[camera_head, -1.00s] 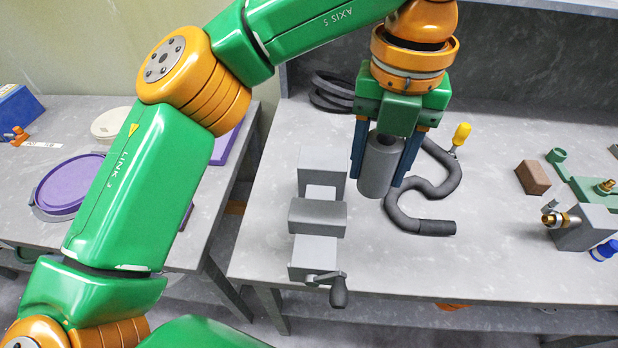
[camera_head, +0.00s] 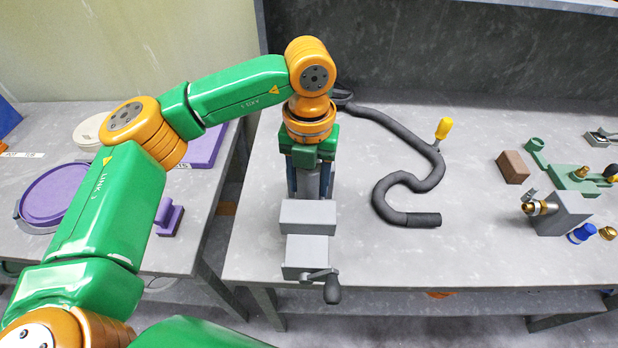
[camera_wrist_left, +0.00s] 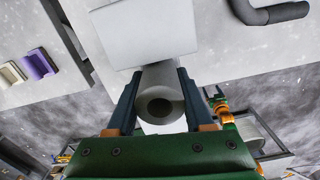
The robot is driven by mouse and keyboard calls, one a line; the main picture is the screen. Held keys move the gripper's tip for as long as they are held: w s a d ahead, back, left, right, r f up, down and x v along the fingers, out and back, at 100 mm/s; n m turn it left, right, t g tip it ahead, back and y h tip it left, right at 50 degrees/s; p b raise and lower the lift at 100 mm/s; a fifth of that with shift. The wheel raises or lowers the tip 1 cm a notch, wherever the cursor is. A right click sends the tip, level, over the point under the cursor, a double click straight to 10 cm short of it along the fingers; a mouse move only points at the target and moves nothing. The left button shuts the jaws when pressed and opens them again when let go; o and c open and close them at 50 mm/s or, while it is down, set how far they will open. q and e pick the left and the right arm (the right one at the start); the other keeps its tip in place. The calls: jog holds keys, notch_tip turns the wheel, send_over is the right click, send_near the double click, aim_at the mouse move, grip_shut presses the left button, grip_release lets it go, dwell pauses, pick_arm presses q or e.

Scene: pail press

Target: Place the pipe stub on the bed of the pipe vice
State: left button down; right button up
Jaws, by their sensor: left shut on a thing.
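The pipe stub (camera_head: 308,184) is a grey hollow cylinder, held upright between the blue fingers of my left gripper (camera_head: 310,190). The left wrist view shows its open end (camera_wrist_left: 160,106) between the two fingers. The pipe vice (camera_head: 308,216) is made of grey blocks, with a dark crank handle (camera_head: 332,289) at the front. The rear block and bed are hidden, so I cannot tell whether the stub touches the bed.
A dark bent hose (camera_head: 395,185) lies right of the vice, near a yellow-handled tool (camera_head: 443,129). A brown block (camera_head: 513,167) and a grey block with brass fitting (camera_head: 560,215) stand farther right. The front middle of the bench is clear. A side table (camera_head: 100,115) is at left.

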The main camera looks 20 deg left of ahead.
pick_arm(q)
jog(key=c, duration=0.5)
grip_release()
jog(key=shift+o, duration=1.1)
jog(key=shift+d, duration=0.1)
jog(key=shift+r, duration=0.3)
notch_tip(320, 180, up, 6)
jog(key=shift+w+f, duration=0.1)
jog(key=shift+f, duration=0.15)
notch_tip(320, 180, up, 6)
jog(key=shift+r+p, duration=0.1)
jog(key=shift+p, duration=0.45)
